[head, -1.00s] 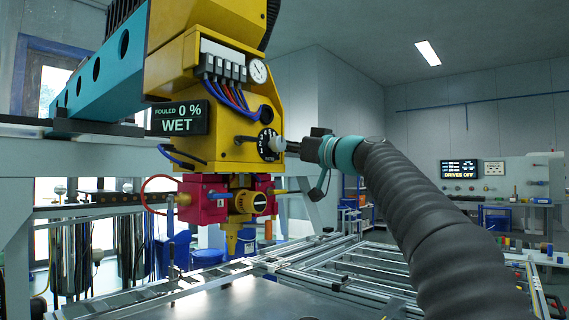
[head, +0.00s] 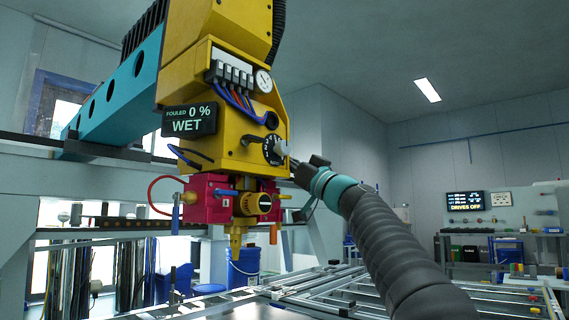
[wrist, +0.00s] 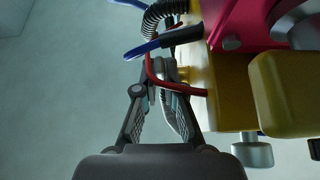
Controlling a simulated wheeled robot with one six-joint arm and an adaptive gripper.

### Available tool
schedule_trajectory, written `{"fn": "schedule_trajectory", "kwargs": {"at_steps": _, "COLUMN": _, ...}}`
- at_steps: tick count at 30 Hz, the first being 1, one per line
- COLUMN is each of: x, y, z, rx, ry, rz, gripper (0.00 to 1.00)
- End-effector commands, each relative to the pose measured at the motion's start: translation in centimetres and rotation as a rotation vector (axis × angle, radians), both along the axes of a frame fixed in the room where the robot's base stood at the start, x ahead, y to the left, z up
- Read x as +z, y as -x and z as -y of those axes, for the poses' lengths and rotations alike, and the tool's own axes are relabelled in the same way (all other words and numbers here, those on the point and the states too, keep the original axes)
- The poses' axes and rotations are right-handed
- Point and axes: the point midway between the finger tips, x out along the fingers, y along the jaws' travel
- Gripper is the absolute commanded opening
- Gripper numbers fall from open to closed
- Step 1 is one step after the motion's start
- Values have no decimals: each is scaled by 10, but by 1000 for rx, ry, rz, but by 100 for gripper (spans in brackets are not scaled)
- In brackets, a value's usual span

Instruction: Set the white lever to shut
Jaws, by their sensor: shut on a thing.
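In the wrist view, my gripper (wrist: 160,92) has its fingers closed around a pale, curved piece (wrist: 172,108) beside a brass fitting. This looks like the white lever, but the fingers and a red hose (wrist: 187,91) partly cover it. In the head view, my arm comes in from the right to the right side of the yellow machine head (head: 235,155). My fingertips and the held piece are hidden there. The red valve block (head: 207,199) hangs under the machine head, with a blue lever (head: 225,192) and an orange handle (head: 275,234).
A numbered dial with a pale knob (head: 281,147) is just above my wrist. The display (head: 189,119) reads "FOULED 0 % WET". A metal frame (head: 330,285) lies below.

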Motion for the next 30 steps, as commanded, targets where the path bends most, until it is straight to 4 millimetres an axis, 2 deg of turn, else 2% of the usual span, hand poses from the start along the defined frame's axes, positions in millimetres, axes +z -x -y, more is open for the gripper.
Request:
{"fn": "schedule_trajectory", "kwargs": {"at_steps": 9, "x": 0, "y": 0, "z": -1, "rx": 2, "ry": 1, "rz": 1, "gripper": 0}}
{"fn": "schedule_trajectory", "kwargs": {"at_steps": 10, "x": 0, "y": 0, "z": -1, "rx": 2, "ry": 1, "rz": 1, "gripper": 16}}
{"fn": "schedule_trajectory", "kwargs": {"at_steps": 12, "x": 0, "y": 0, "z": -1, "rx": 1, "ry": 0, "rz": 0, "gripper": 33}}
{"fn": "schedule_trajectory", "kwargs": {"at_steps": 30, "x": 2, "y": 1, "z": 1, "rx": -2, "ry": 17, "rz": -12, "gripper": 33}}
